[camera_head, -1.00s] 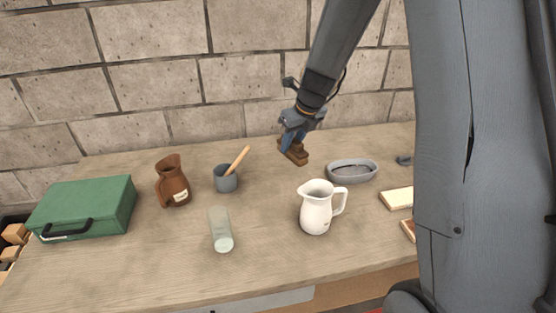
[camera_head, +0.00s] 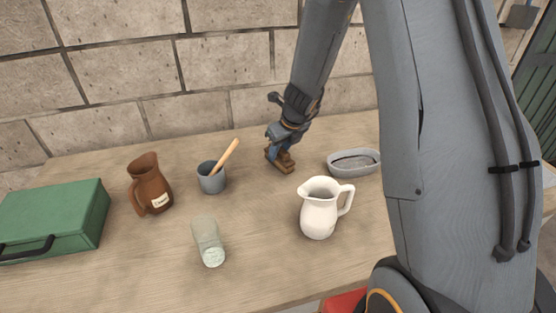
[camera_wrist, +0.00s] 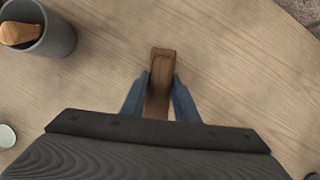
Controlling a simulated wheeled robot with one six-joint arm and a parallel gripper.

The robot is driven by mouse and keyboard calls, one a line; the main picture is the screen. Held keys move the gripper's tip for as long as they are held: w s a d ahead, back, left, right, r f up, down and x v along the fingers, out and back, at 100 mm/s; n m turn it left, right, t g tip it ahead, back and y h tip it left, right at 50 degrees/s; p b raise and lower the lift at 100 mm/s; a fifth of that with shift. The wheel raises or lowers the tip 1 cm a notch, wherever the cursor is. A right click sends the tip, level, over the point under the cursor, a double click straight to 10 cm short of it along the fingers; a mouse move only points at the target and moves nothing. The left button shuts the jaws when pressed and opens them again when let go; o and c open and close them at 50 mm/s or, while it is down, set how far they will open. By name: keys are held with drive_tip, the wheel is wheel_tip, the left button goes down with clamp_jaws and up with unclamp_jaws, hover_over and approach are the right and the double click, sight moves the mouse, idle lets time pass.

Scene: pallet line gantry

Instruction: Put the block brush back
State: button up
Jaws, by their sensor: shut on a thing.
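The block brush (camera_head: 286,166) is a brown wooden block at the back of the table, left of the grey oval dish. My gripper (camera_head: 277,152) is shut on it from above. In the wrist view the brush (camera_wrist: 161,66) stands out between the two blue-grey fingers of my gripper (camera_wrist: 160,97). Its lower side is close to the tabletop; I cannot tell whether it touches. The part of the brush nearest my wrist is hidden by the gripper body.
A grey cup (camera_head: 211,181) with a wooden handle, a brown jug (camera_head: 152,188), a glass (camera_head: 207,240) and a green case (camera_head: 62,215) stand left. A white pitcher (camera_head: 318,212) stands in front. The grey oval dish (camera_head: 354,171) is to the right.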

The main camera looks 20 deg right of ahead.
drive_tip(key=shift+f+b, duration=0.4)
drive_tip(key=shift+f, duration=0.9)
drive_tip(key=shift+f, duration=0.15)
drive_tip(key=o, duration=0.9)
drive_tip(key=shift+r, duration=0.2)
drive_tip(key=p+v, duration=0.1)
drive_tip(key=v, duration=1.1)
drive_tip(key=shift+p, duration=0.4)
drive_tip(key=shift+a, duration=0.1)
